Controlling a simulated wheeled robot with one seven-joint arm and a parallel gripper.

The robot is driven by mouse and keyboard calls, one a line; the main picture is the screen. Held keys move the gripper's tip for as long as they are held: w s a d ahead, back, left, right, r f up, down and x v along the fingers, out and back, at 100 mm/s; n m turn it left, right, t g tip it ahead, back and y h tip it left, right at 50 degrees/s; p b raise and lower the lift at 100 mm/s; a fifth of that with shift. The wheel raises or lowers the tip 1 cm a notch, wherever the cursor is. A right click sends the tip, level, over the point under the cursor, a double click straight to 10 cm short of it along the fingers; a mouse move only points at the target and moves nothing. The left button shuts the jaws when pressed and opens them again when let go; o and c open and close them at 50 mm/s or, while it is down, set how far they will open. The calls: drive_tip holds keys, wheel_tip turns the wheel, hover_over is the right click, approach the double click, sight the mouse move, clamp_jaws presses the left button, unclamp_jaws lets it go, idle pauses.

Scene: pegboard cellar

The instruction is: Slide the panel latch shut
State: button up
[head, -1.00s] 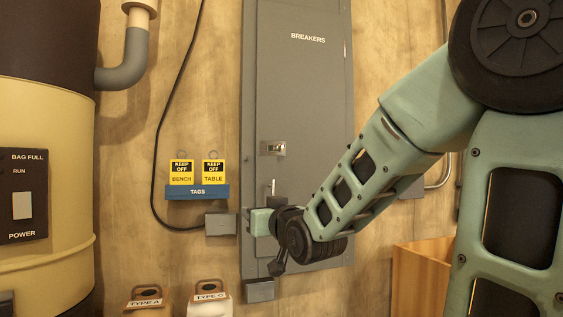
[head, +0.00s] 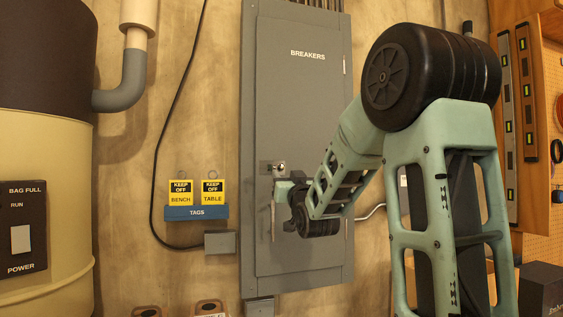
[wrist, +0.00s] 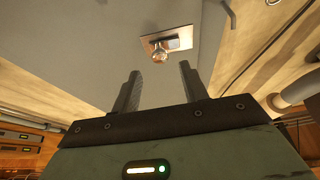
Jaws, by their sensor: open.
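The grey breaker panel (head: 312,110) is on the wall, its door flat and marked BREAKERS. The latch (head: 279,167) is a small metal plate with a round knob near the door's left edge. In the wrist view the latch (wrist: 172,41) shows as a bright plate with a dark slot, its knob (wrist: 159,53) at one end of it. My gripper (wrist: 160,72) is open and empty, and the knob shows just beyond the gap between its fingers, apart from them. In the head view my gripper (head: 281,184) is just below the latch; its fingertips are hard to make out there.
A blue TAGS rack (head: 197,213) with two yellow tags hangs left of the panel. A black cable (head: 160,130) runs down the wall to a grey box (head: 220,243). A drum-like machine (head: 40,150) stands at far left. Levels (head: 525,110) hang at right.

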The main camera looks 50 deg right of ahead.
sight(281, 167)
drive_tip(key=p+x, duration=0.2)
drive_tip(key=x, duration=0.3)
drive_tip(key=shift+w, duration=0.1)
